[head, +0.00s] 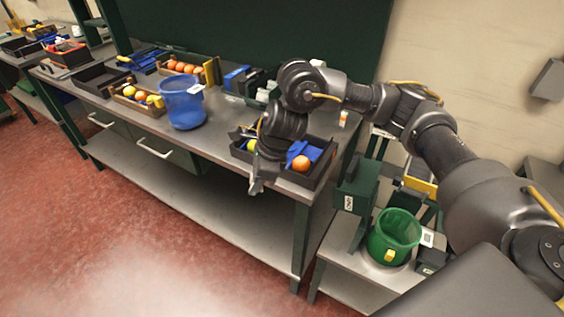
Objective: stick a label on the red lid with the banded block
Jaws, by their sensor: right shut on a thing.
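My right arm comes in from the right and bends down over the front edge of the workbench. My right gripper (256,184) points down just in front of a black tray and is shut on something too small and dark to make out. I cannot tell whether it is the banded block. I cannot pick out the red lid or a loose label with certainty. My left gripper is not in view.
The black tray (318,172) holds an orange (300,163) and blue pieces. A blue bucket (182,104) stands at the bench's front edge, with trays of fruit (140,96) behind and left. A green bucket (394,238) stands on a lower table at right.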

